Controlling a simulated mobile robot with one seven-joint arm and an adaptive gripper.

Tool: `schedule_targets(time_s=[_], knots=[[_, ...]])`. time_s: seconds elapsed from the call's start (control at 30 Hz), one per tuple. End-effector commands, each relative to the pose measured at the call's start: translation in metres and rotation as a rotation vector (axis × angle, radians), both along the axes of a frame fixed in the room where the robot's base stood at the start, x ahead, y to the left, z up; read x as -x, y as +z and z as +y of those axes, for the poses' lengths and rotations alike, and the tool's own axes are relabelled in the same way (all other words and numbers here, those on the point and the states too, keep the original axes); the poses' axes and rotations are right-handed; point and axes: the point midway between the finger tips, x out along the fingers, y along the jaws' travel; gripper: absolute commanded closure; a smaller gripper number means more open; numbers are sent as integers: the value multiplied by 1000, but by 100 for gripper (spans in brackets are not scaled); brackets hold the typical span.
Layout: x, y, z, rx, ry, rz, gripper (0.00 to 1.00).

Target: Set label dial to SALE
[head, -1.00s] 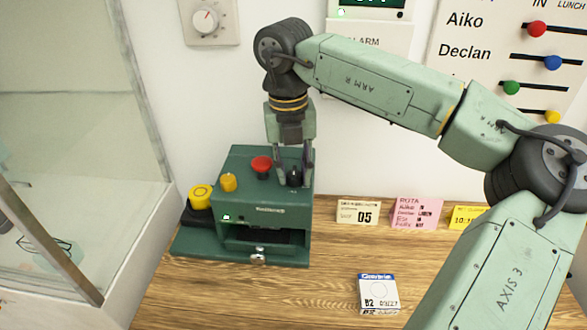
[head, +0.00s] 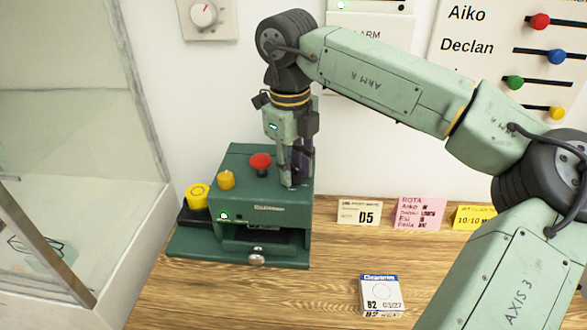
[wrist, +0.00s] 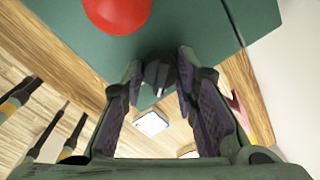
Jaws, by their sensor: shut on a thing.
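The green label machine (head: 262,190) stands on the wooden counter by the wall. Its black dial knob (wrist: 159,75) has a pale pointer line and sits on the top face near the right edge. My gripper (head: 297,178) points straight down over that corner, its fingers shut on the dial; it also shows in the wrist view (wrist: 161,70), with one finger on each side of the knob.
A glass case fills the left.

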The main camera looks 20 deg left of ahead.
Motion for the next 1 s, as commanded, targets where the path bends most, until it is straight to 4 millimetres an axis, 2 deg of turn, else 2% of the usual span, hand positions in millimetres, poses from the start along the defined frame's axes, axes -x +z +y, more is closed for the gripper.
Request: schedule_targets(time_s=[0.4, 1.0], knots=[[0, 0, 0, -2, 253, -1, 100], [0, 0, 0, -1, 316, -1, 100]])
